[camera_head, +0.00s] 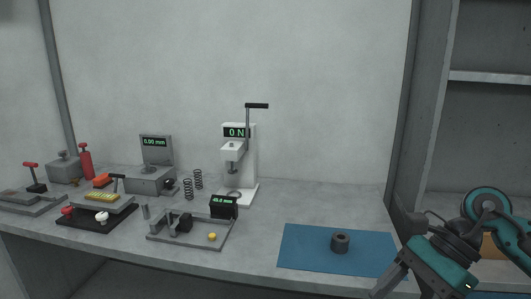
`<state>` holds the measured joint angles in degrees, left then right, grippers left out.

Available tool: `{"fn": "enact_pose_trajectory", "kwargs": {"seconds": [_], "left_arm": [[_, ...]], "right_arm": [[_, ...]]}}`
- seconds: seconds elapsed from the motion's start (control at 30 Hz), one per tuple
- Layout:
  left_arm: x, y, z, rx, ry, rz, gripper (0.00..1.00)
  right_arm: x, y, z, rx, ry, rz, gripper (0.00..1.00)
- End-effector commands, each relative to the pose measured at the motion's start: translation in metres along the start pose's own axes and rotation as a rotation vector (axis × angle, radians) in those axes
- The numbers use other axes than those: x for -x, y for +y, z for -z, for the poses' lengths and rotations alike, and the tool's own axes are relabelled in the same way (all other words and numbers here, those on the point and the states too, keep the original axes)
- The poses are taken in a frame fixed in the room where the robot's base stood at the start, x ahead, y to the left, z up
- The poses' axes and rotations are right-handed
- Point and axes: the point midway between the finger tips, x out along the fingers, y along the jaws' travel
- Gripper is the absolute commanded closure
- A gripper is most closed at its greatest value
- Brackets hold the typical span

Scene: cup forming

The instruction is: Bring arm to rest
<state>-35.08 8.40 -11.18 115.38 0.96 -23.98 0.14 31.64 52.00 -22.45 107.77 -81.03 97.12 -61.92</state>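My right arm enters from the right edge with teal and dark grey links. Its gripper (388,281) is low at the front right, by the right front corner of the blue mat. A grey finger part points down and left, and the tips are too unclear to tell whether it is open or shut. No object shows in it. My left arm and gripper are not in view. A dark ring-shaped cup (340,243) stands upright on the blue mat (300,250), apart from the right gripper.
A white press (232,152) with a black lever and "0 N" display stands mid-table. Left of it are two springs (188,188), a gauge (155,142) reading 0.00 mm, a grey fixture (165,238), and several small tools. Shelves (490,76) stand at right.

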Motion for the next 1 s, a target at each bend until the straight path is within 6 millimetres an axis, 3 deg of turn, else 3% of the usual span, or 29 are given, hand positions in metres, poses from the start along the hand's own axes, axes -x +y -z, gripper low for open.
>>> {"fn": "enact_pose_trajectory", "kwargs": {"seconds": [0.1, 0.2, 0.3, 0.4, 0.47, 0.57, 0.67, 0.73, 0.77, 0.9, 1.0], "left_arm": [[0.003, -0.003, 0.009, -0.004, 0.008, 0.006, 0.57], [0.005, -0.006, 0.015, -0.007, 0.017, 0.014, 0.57], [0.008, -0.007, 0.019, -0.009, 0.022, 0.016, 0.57], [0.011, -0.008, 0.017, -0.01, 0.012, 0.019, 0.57], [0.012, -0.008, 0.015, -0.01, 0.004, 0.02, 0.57], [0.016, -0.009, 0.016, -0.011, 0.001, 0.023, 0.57], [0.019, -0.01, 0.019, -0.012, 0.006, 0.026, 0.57], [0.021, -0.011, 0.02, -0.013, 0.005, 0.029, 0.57], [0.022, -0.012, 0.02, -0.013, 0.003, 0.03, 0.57], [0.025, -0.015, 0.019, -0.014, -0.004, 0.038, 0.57], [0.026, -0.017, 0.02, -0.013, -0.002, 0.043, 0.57]], "right_arm": [[-0.03, -0.004, -0.047, -0.142, -0.308, 0.013, 0.27], [-0.043, -0.01, -0.086, -0.326, -0.596, 0.01, 0.27], [-0.044, -0.02, -0.115, -0.583, -0.909, -0.013, 0.27], [-0.037, -0.035, -0.125, -0.895, -1.219, -0.056, 0.27], [-0.033, -0.045, -0.119, -1.103, -1.395, -0.089, 0.27], [-0.035, -0.058, -0.09, -1.479, -1.672, -0.157, 0.27], [-0.053, -0.059, -0.045, -1.887, -1.921, -0.234, 0.27], [-0.076, -0.049, -0.009, -2.186, -2.078, -0.29, 0.27], [-0.088, -0.042, 0.005, 2.278, 2.104, 0.31, 0.27], [-0.145, 0.005, 0.056, 1.979, 1.632, 0.287, 0.27], [-0.175, 0.034, 0.072, 1.834, 1.43, 0.268, 0.27]]}}
